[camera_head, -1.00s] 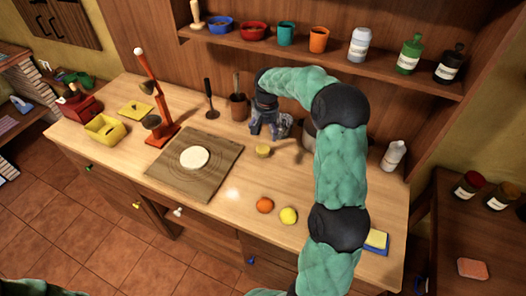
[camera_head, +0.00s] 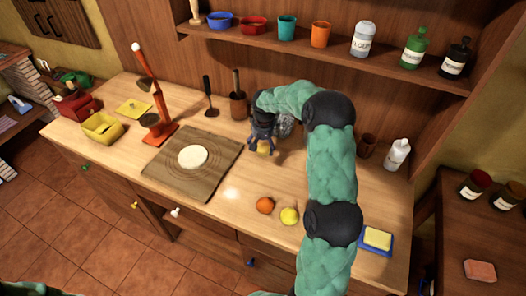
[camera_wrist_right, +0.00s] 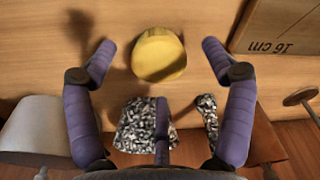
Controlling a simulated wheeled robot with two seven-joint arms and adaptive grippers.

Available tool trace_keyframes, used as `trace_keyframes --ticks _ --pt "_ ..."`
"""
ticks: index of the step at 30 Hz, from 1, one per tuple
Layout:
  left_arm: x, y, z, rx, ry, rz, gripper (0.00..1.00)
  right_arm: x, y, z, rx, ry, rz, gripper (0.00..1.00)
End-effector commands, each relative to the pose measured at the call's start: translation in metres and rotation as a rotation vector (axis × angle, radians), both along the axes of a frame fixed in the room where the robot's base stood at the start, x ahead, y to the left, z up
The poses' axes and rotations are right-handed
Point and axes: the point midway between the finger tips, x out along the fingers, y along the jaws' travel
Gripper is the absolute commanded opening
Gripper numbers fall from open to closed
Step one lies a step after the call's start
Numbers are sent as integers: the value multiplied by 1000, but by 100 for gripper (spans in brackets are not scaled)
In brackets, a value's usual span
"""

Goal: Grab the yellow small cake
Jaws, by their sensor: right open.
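The yellow small cake (camera_head: 264,148) is on the wooden counter, partly hidden behind my right gripper (camera_head: 262,142) in the head view. In the right wrist view the cake (camera_wrist_right: 159,56) is a round, flat-topped yellow piece. It lies between the tips of my open right gripper (camera_wrist_right: 159,48), with a visible gap on each side. Nothing is held. My left gripper is not in view; only a bit of my left arm shows at the bottom left of the head view.
A speckled grey thing (camera_wrist_right: 138,128) is close to my right gripper. A wooden board (camera_head: 167,176) with a pale round disc lies to the left. An orange fruit (camera_head: 265,205) and a yellow fruit (camera_head: 289,215) lie in front. A brown cup (camera_head: 237,106) stands behind left.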

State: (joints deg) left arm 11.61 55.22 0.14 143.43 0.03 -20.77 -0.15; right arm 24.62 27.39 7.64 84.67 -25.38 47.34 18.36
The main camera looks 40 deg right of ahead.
Motion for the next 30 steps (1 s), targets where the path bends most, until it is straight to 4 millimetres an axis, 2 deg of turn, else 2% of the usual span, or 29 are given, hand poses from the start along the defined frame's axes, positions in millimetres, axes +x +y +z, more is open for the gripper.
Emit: trace_keyframes --ticks 3,10,11,17,18,30 --pt "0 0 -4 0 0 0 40 1 -2 -15 0 0 -1 83" --pt "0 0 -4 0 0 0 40 2 -2 -16 0 -1 -1 83" --pt "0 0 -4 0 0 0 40 2 -2 -16 0 -1 -1 80" --pt "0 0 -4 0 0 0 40 2 -2 -16 0 -1 -1 23" --pt "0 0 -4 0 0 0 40 2 -2 -16 0 -1 -1 21" --pt "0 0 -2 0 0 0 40 2 -2 -11 -1 -2 -1 21"
